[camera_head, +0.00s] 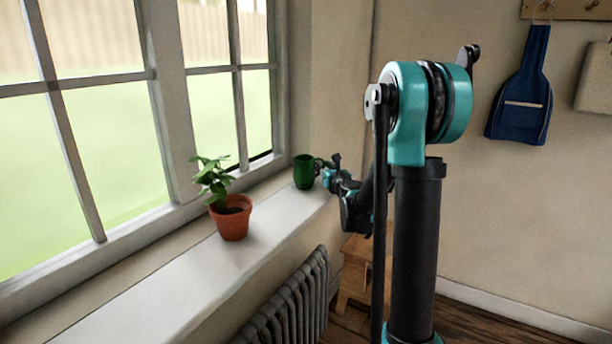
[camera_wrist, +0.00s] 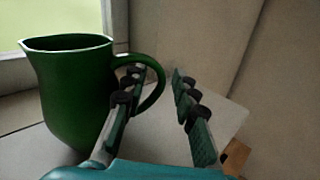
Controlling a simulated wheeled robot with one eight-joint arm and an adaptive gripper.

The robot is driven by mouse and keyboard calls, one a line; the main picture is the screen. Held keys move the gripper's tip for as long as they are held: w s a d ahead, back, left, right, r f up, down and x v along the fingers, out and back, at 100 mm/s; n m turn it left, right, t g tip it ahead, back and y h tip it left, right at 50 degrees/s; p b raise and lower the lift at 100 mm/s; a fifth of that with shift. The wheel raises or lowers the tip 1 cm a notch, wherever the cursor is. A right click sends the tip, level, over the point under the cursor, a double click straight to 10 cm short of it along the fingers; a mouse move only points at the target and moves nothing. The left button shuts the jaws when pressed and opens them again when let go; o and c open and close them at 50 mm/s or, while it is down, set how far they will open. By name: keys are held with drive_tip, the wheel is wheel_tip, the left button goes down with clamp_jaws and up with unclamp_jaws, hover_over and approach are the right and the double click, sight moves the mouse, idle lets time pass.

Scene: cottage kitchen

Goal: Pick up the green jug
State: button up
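The green jug (camera_head: 304,172) stands upright on the white windowsill (camera_head: 200,272), near its far end by the window corner. In the wrist view the jug (camera_wrist: 72,95) fills the left side, with its handle (camera_wrist: 156,84) pointing right toward my gripper. My gripper (camera_wrist: 157,78) is open, its two fingers apart. The left finger overlaps the handle in the picture and seems to lie at or inside its loop; the right finger is outside, to the right of the handle. I cannot tell whether either finger touches it. In the head view my gripper (camera_head: 325,166) is just right of the jug.
A potted plant (camera_head: 232,217) in a terracotta pot stands on the sill nearer the head camera. A radiator (camera_head: 290,305) is below the sill, and a wooden stool (camera_head: 357,270) stands beside it.

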clamp_jaws()
idle(0.5)
